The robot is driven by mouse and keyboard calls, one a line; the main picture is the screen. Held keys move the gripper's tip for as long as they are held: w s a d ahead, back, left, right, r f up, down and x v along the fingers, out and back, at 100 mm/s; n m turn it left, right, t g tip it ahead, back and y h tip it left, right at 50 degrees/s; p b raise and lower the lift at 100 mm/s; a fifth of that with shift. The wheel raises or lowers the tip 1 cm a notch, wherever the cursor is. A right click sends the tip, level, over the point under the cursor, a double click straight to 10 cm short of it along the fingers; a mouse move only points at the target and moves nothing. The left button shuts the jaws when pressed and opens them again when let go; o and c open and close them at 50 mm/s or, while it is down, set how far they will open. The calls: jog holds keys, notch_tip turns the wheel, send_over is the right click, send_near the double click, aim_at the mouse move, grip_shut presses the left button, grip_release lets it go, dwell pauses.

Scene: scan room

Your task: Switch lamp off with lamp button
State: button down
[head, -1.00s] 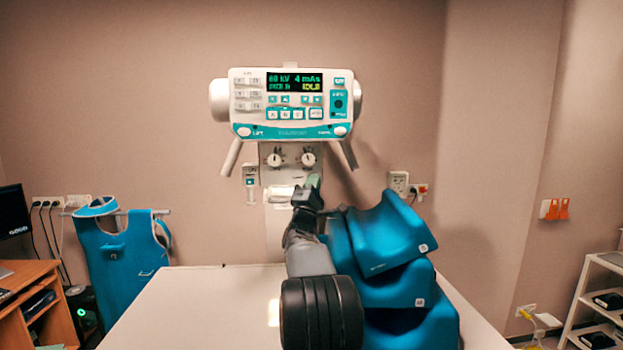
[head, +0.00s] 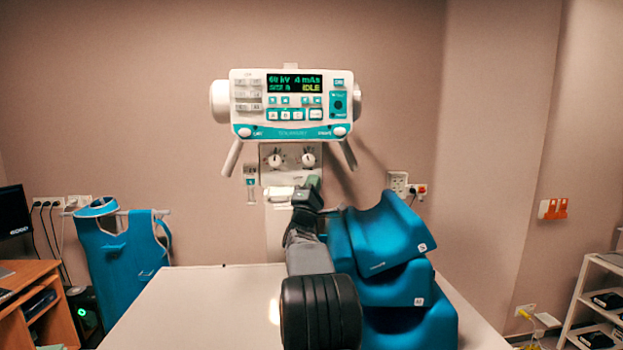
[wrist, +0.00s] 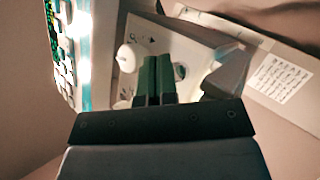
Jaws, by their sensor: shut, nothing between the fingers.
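The x-ray unit has a white and teal control console (head: 292,132) with a lit green display reading IDLE. Below it is a pale front plate (head: 290,160) with two round knobs (head: 276,157); a knob also shows in the wrist view (wrist: 126,58). I cannot make out which control is the lamp button. A bright patch (head: 273,312) lies on the table beside my arm. My gripper (head: 313,183) is shut and empty, just below the right knob. In the wrist view its green fingertips (wrist: 158,66) point at the plate; whether they touch it I cannot tell.
Stacked blue cushions (head: 390,270) stand on the pale table (head: 190,300) right of my arm. Handles (head: 232,158) hang from both sides of the console. A blue apron (head: 120,255) hangs at left. The left part of the table is clear.

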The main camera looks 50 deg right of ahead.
jog(key=shift+w+a+r+b, duration=0.1)
jog(key=shift+a+r+b, duration=0.1)
jog(key=shift+r+b, duration=0.25)
jog(key=s+a+b, duration=0.1)
jog(key=b, duration=0.1)
jog(key=s+a+f+b, duration=0.1)
jog(key=b, duration=0.1)
jog(key=shift+s+a+b, duration=0.2)
jog(key=shift+s+b, duration=0.1)
jog(key=shift+s, duration=0.1)
jog(key=shift+d+f, duration=0.1)
dwell(0.9)
